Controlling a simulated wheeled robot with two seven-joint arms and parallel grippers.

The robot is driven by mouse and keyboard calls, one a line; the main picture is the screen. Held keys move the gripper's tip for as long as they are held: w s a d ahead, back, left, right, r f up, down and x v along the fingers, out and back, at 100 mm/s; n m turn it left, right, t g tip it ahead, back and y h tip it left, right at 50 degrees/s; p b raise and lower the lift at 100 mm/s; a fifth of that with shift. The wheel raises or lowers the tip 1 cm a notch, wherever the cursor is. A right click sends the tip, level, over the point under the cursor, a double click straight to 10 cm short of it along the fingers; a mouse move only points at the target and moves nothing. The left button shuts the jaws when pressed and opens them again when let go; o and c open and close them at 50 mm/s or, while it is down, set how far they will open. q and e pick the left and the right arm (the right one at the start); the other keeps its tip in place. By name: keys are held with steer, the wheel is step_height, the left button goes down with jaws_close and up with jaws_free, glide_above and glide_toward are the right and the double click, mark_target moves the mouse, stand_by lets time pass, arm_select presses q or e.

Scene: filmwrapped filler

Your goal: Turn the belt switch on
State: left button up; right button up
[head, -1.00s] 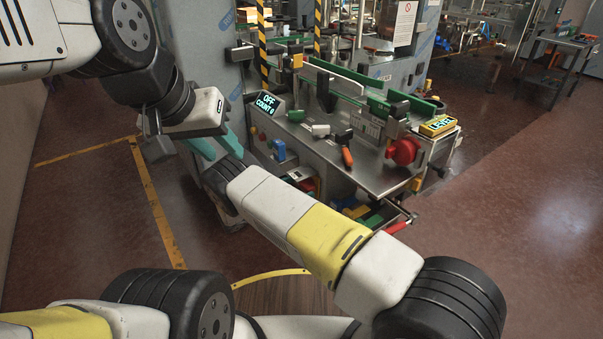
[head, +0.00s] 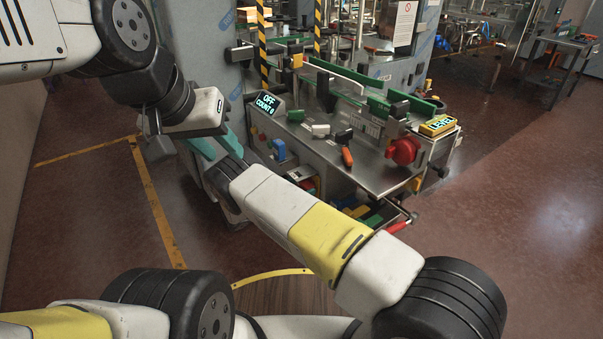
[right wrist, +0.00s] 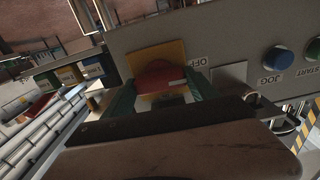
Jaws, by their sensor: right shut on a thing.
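The belt switch is a red knob (right wrist: 160,77) on a yellow plate in the right wrist view, with an OFF label (right wrist: 200,62) beside it. My right gripper (right wrist: 162,98) is shut on the knob, one green finger on each side. The machine's display (head: 266,102) reads OFF and COUNT 0.
A blue JOG button (right wrist: 277,58) and a green START button (right wrist: 314,50) share the panel. An orange-handled tool (head: 347,157) and a white block (head: 320,130) lie on the machine's steel top (head: 382,178).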

steer(key=shift+m, duration=3.3)
steer(key=o, duration=1.4)
steer(key=shift+c, duration=0.2)
steer(key=v, duration=0.8)
